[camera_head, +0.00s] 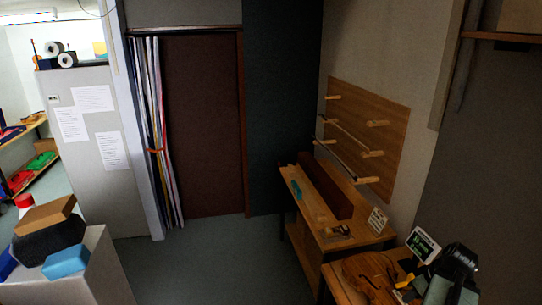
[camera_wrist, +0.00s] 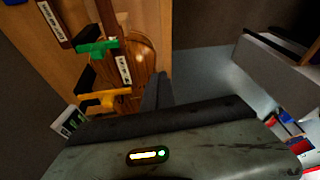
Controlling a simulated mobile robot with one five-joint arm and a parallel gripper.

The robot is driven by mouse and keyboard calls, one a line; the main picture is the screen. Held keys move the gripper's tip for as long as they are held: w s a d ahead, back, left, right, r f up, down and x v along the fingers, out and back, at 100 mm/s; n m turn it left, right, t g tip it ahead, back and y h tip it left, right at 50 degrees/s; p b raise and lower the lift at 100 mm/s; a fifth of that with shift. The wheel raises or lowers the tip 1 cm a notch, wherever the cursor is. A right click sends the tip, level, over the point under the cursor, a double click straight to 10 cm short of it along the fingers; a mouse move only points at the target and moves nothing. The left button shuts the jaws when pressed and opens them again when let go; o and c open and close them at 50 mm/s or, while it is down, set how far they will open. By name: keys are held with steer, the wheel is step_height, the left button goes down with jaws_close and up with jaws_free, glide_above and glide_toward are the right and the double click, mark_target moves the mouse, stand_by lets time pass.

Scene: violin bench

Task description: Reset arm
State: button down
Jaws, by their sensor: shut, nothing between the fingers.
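My gripper (camera_wrist: 158,88) shows in the wrist view as dark, narrow fingers. They are shut and empty, pointing past the right side of a brown violin body (camera_wrist: 145,58). The dark end of my arm shows at the lower right of the head view; its fingers cannot be made out there. The violin (camera_head: 368,275) lies on the near wooden bench (camera_head: 332,280), to the left of my arm. I see no contact between the fingers and the violin.
A green clamp (camera_wrist: 97,47) and a yellow-orange clamp (camera_wrist: 105,97) are by the violin. A sign (camera_head: 422,245) stands behind my arm. A second bench (camera_head: 316,212) stands farther back, below a pegboard (camera_head: 385,130). The floor (camera_head: 205,270) left of the benches is clear.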

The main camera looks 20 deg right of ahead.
steer(key=w+a+f+n+b, duration=0.3)
steer(key=w+a+f+b, duration=0.3)
steer(key=w+a, duration=0.45)
steer(key=w+a+f+m+g+b, duration=0.1)
steer(key=w+a+f+b, duration=0.1)
steer(key=a, duration=0.8)
steer(key=w+a+f+m+g+b, duration=0.1)
steer(key=a+f+b, duration=0.4)
steer(key=a, duration=0.6)
steer(key=w+a+f+m+g+h+b, duration=0.1)
steer(key=w+a+f+b, duration=0.2)
steer(key=a+f, duration=0.3)
steer(key=w+a, duration=0.1)
steer(key=a, duration=0.3)
steer(key=shift+a+f+m+b, duration=0.25)
steer(key=shift+m+b, duration=0.05)
steer(key=shift+m, duration=0.1)
